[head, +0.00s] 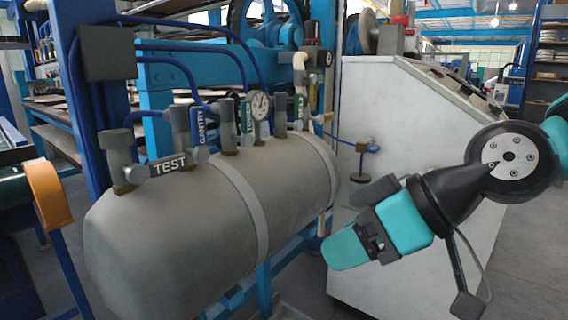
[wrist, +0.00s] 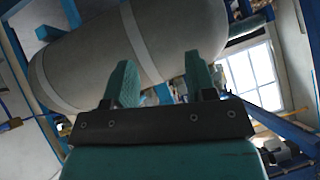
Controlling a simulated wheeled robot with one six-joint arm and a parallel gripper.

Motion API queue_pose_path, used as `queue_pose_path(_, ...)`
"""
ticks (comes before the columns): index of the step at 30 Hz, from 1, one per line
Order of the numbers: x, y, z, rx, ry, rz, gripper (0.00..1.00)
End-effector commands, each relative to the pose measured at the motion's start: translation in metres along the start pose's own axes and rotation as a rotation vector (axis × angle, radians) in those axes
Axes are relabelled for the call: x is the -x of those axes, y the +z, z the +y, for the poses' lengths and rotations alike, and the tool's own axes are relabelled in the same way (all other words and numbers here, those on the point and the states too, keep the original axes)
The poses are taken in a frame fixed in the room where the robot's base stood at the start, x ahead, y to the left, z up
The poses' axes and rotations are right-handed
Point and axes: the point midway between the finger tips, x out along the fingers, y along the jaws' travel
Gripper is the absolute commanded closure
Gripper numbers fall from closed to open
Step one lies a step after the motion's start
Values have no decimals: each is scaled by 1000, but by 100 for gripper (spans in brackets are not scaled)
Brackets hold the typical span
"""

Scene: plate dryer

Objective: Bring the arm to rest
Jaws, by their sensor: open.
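My gripper (head: 346,247) is at the lower right of the head view, held in the air in front of the white cabinet and to the right of the grey tank. Its visible teal finger points left and slightly down. In the wrist view my gripper (wrist: 160,78) shows two teal fingers standing well apart, with nothing between them. The grey tank (wrist: 190,28) is beyond the fingertips there. The arm is bent at the right edge of the head view. Whether it is moving cannot be told.
The grey tank (head: 150,235) carries several valves, one with a TEST handle (head: 170,164), and a round gauge (head: 261,105). A white cabinet (head: 420,105) stands behind my arm. An orange-ended cylinder (head: 49,195) is at the left. Grey floor shows at the lower right.

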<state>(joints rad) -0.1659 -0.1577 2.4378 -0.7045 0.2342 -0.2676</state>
Motion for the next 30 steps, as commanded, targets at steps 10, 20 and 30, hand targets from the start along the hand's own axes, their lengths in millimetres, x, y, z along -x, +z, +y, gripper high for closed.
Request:
queue_pose_path(10,54,105,-34,-274,101,-532,49)
queue_pose_path(20,114,37,-57,-270,97,-528,49)
queue_pose_path(30,198,-53,-87,-269,96,-527,49)
